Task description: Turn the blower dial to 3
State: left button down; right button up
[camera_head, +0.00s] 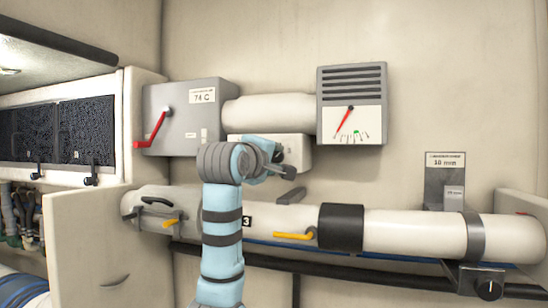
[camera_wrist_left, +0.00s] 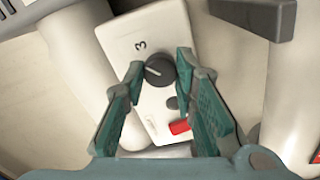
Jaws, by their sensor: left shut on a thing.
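The blower dial (camera_wrist_left: 160,73) is a round black knob with a pale pointer line, on a white box (camera_wrist_left: 150,22) with a printed 3 near it. In the wrist view the pointer slants to the upper left, not straight at the 3. My left gripper (camera_wrist_left: 159,66) has its green fingers on either side of the dial and is shut on it. In the head view the white box (camera_head: 299,151) shows on the wall, partly hidden by my left gripper (camera_head: 276,160), which also hides the dial. My right gripper is not in view.
A red switch (camera_wrist_left: 180,127) sits below the dial. A grey box with a red lever (camera_head: 150,132) is at left, and a gauge with a red needle (camera_head: 345,120) at upper right. A pale pipe (camera_head: 410,232) with yellow handles runs below. Another black knob (camera_head: 489,288) is at lower right.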

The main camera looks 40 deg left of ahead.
pick_arm(q)
jog(key=shift+f+m, duration=0.15)
jog(key=shift+m, duration=1.05)
jog(key=c, duration=1.3)
grip_release()
jog(key=v, duration=0.7)
jog(key=shift+s, duration=0.25)
jog(key=shift+w, duration=0.1)
jog(key=shift+d, duration=0.1)
